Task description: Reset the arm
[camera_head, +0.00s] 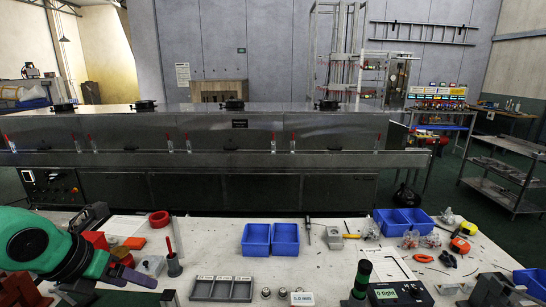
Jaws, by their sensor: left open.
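My left arm comes in from the lower left, with a green and black link over the near left corner of the workbench. My left gripper (143,271) is at its end, with purplish fingers pointing right. It is open, and I see nothing held between the fingers. It is above or beside the bench's left part, left of the grey compartment tray (222,289). The exact height above the bench is hard to tell. My right gripper is not in view.
The long metal dryer (220,140) stands behind. Bare bench shows around the middle.

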